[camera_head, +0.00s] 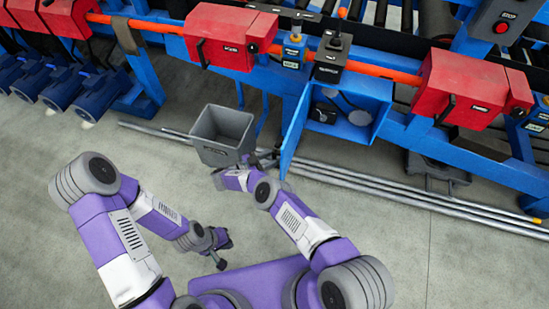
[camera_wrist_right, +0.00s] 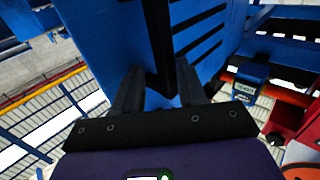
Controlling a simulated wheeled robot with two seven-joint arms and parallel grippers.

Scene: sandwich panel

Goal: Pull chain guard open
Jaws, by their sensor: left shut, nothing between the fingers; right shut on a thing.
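The chain guard (camera_head: 294,132) is a blue hinged panel on the front of a blue box (camera_head: 369,119). It stands swung out from the box, so part of the inside shows. In the right wrist view the guard's blue face (camera_wrist_right: 108,35) fills the upper middle, with a black bar handle (camera_wrist_right: 158,40) on it. My right gripper (camera_head: 262,160) is at the guard's outer side. In the wrist view its fingers (camera_wrist_right: 160,90) are shut on the handle; the exact contact is dark. My left gripper (camera_head: 221,258) is shut and empty, low over the floor, away from the guard.
A grey bin (camera_head: 223,132) stands just left of the guard and my right gripper. Long metal pipes (camera_head: 400,199) lie on the floor along the machine. Red boxes (camera_head: 226,38) sit on an orange rail (camera_head: 382,71) above. The floor around my left gripper is clear.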

